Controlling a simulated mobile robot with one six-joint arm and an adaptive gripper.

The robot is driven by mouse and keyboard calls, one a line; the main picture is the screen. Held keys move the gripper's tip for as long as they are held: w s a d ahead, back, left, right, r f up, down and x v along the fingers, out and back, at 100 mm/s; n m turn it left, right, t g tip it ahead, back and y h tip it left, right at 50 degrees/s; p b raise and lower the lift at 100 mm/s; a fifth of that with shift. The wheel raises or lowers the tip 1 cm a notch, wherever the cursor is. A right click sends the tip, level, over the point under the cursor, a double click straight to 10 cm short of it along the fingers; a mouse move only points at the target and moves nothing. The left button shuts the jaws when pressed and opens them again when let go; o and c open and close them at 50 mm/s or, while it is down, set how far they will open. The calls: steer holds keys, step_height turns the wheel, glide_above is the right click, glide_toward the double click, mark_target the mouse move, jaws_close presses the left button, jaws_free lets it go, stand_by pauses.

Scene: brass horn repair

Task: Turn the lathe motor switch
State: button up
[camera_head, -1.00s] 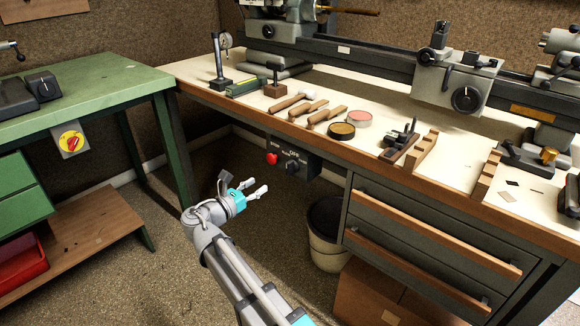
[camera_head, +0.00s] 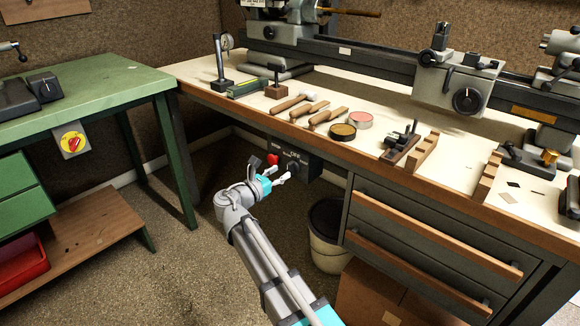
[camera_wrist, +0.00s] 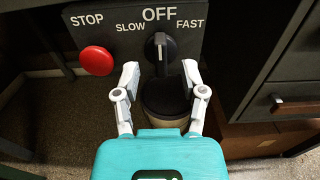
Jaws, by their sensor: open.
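The lathe motor switch (camera_wrist: 160,47) is a black rotary knob on a dark control panel (camera_wrist: 205,15) under the bench's front edge. Its white pointer line is upright, toward OFF, with SLOW to its left and FAST to its right. It also shows in the head view (camera_head: 293,165). A red STOP button (camera_wrist: 96,60) is left of it. My gripper (camera_wrist: 160,76) is open and empty. Its white fingertips are spread either side of the knob's lower part in the wrist view; I cannot tell whether they touch it.
The bench (camera_head: 335,147) overhangs the panel, with the lathe (camera_head: 385,60) and hand tools on top. A drawer cabinet (camera_head: 430,235) and a bin (camera_head: 326,255) stand to the right. A green table (camera_head: 100,85) with another switch (camera_head: 72,140) is at left.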

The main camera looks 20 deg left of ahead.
mark_target(287, 167)
steer(key=shift+x, duration=2.5)
steer(key=shift+c, duration=0.2)
jaws_close()
steer(key=shift+a, duration=0.1)
